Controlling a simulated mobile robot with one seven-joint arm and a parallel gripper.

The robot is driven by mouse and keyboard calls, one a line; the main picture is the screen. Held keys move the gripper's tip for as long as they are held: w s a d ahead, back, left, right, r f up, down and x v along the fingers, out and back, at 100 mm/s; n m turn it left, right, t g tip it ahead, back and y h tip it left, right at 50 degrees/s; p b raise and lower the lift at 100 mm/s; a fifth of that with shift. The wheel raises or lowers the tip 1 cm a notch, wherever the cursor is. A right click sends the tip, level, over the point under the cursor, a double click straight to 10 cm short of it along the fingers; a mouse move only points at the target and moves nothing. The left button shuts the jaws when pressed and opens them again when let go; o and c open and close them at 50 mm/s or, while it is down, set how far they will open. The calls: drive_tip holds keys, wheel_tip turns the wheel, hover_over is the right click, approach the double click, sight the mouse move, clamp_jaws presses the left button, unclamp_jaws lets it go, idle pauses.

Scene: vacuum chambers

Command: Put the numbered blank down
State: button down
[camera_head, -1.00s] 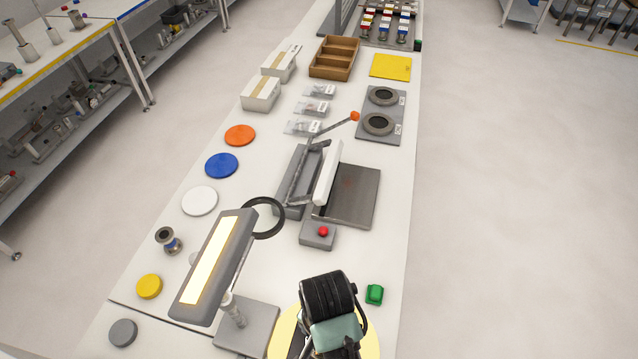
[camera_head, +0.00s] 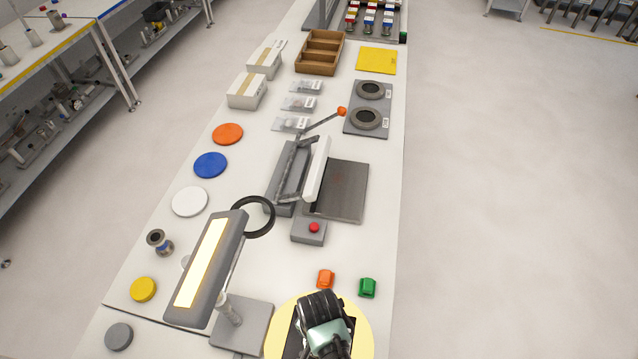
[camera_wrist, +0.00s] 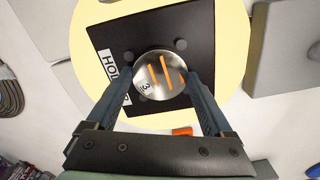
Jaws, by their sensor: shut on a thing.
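The numbered blank (camera_wrist: 150,68) is a round silver disc with orange stripes and a "3", seen in the wrist view. My gripper (camera_wrist: 159,76) is shut on it, one finger at each side. Below it is a black square plate (camera_wrist: 100,25) with dark round pegs and a white label partly reading "HO". The plate lies on a pale yellow disc (camera_wrist: 232,60). I cannot tell whether the blank touches the plate. In the head view my gripper (camera_head: 322,325) is over the yellow disc (camera_head: 362,325) and hides the blank.
An orange piece (camera_head: 325,278) and a green piece (camera_head: 367,287) sit just beyond the yellow disc. A lamp with a grey base (camera_head: 250,325) stands close at the left. A box with a red button (camera_head: 309,231) and a lever device (camera_head: 290,178) are farther back.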

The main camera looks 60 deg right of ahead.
drive_tip(key=shift+f, duration=0.15)
unclamp_jaws()
wheel_tip(320, 180, up, 12)
drive_tip(key=shift+r+b, duration=0.2)
drive_tip(key=shift+b, duration=0.1)
idle(0.4)
idle(0.5)
